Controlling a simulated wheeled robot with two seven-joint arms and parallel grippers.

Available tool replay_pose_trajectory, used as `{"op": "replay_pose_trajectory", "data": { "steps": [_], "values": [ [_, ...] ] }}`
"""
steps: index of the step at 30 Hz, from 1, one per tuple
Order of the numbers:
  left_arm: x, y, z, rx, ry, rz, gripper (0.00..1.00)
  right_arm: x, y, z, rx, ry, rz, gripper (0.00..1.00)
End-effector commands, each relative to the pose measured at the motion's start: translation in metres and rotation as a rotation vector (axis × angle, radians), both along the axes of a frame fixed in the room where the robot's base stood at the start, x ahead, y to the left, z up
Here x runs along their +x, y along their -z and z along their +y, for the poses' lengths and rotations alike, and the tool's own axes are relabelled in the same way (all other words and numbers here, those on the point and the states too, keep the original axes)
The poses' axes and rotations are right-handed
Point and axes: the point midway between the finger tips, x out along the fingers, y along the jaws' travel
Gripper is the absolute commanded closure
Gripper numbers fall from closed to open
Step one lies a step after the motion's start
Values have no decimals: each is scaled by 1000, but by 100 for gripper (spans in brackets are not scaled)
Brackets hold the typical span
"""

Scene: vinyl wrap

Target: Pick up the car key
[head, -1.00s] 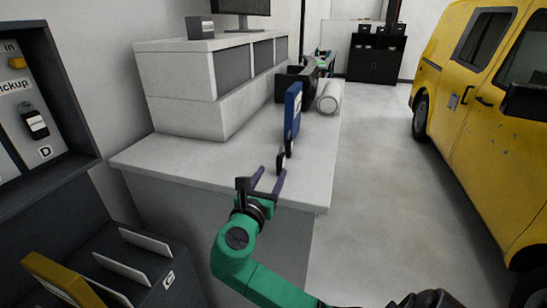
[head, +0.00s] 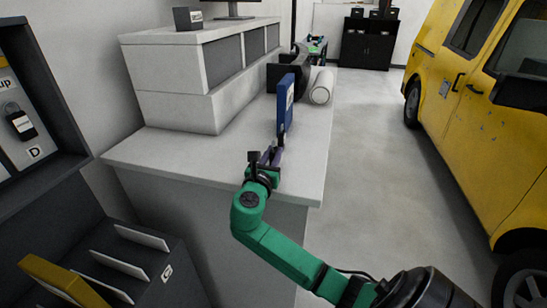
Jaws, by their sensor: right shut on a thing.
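My right gripper (head: 270,157), on the green arm, is at the front of the white counter (head: 185,155). My left gripper is not in view.
A white roll (head: 322,86) and a black device (head: 288,72) are farther back on the counter. A yellow van (head: 465,130) stands right, beyond clear floor.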

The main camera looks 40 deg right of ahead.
Motion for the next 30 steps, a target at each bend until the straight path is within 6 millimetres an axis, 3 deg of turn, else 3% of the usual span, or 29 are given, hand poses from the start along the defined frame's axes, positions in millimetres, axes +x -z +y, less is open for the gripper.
{"op": "replay_pose_trajectory", "data": {
  "steps": [6,11,14,24,30],
  "values": [
    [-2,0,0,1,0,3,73,0,-2,0,1,0,-1,100],
    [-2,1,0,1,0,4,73,0,-20,0,0,-1,-5,100],
    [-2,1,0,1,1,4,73,0,-44,1,2,0,-10,100],
    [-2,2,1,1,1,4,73,0,-166,0,0,-1,-10,100],
    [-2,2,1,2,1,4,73,0,-198,0,0,0,-2,100]
  ]
}}
